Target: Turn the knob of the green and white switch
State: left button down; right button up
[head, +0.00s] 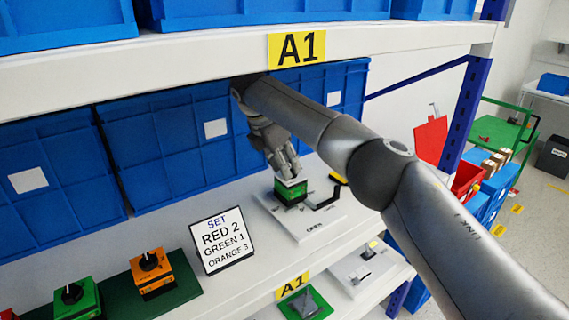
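The green and white switch (291,193) is a small green box with a white top. It sits on a white plate (304,232) on the middle shelf. My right gripper (289,174) points down right over the switch's top, with its fingertips at the knob. The fingers hide the knob, so I cannot tell its angle or whether the fingers grip it. My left gripper is not in view.
A black handle (326,198) stands beside the switch on the plate. A sign (222,241) stands to the left. Green (78,299) and orange (152,273) knob boxes sit further left. Blue bins (172,143) line the back, and a shelf edge (180,58) runs above.

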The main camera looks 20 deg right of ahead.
jog(key=shift+a+r, duration=0.15)
jog(key=shift+r, duration=0.2)
jog(key=s+a+r, duration=0.2)
jog(key=s+a, duration=0.2)
jog(key=a, duration=0.8)
jog(key=shift+s, duration=0.15)
jog(key=shift+a, duration=0.1)
